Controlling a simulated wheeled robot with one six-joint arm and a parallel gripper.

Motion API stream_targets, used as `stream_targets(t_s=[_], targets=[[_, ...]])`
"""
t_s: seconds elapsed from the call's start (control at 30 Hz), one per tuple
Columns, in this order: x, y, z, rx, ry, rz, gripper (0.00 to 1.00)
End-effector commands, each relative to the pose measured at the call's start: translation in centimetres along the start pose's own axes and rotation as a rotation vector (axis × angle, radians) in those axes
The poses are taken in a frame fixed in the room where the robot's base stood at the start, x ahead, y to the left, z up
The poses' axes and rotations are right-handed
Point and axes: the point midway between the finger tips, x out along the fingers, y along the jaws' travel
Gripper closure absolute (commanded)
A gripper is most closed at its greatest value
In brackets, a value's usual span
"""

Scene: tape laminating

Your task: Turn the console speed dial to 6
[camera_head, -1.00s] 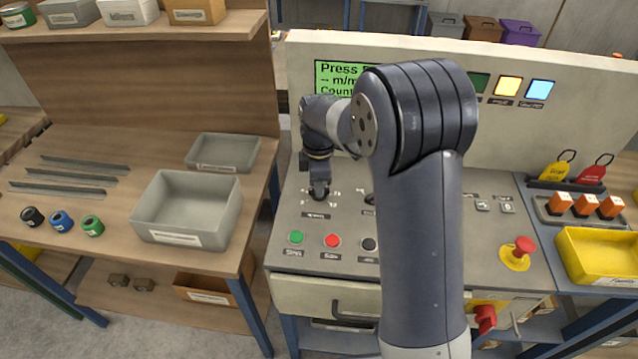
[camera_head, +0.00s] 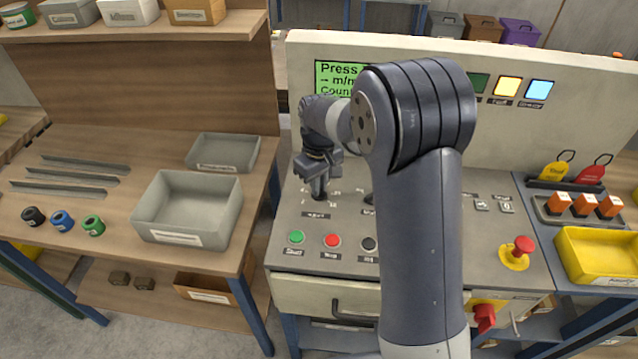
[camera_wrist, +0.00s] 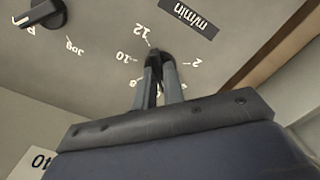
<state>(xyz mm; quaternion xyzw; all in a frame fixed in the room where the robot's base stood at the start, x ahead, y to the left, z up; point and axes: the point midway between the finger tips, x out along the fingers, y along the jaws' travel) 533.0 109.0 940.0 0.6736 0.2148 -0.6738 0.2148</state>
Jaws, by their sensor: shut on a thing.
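The speed dial (camera_wrist: 161,55) is a small black knob on the grey console panel, ringed by white numbers. In the wrist view 12, 10 and 2 are readable around it, and an "m/min" label (camera_wrist: 189,17) lies beside it. My gripper (camera_wrist: 159,75) points down at the dial with both fingers closed on the knob. The fingers and gripper body hide the dial's pointer and the lower numbers, so its setting cannot be read. In the head view my gripper (camera_head: 319,188) is at the panel's left, over the dial.
A second black selector (camera_wrist: 40,12) with a "Jog" mark sits nearby. Green (camera_head: 297,237), red (camera_head: 332,240) and black (camera_head: 369,244) buttons lie in front of the dial. A green display (camera_head: 338,78) stands behind, partly covered by my arm. A red emergency button (camera_head: 523,246) is at right.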

Motion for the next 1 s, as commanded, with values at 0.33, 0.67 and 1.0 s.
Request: stream_targets(t_s=[0.33, 0.67, 1.0], targets=[[-0.09, 0.03, -0.03, 0.249, 0.001, 0.001, 1.0], [-0.09, 0.03, -0.03, 0.359, 0.001, 0.001, 1.0], [-0.09, 0.02, -0.04, 0.375, 0.002, 0.001, 1.0]])
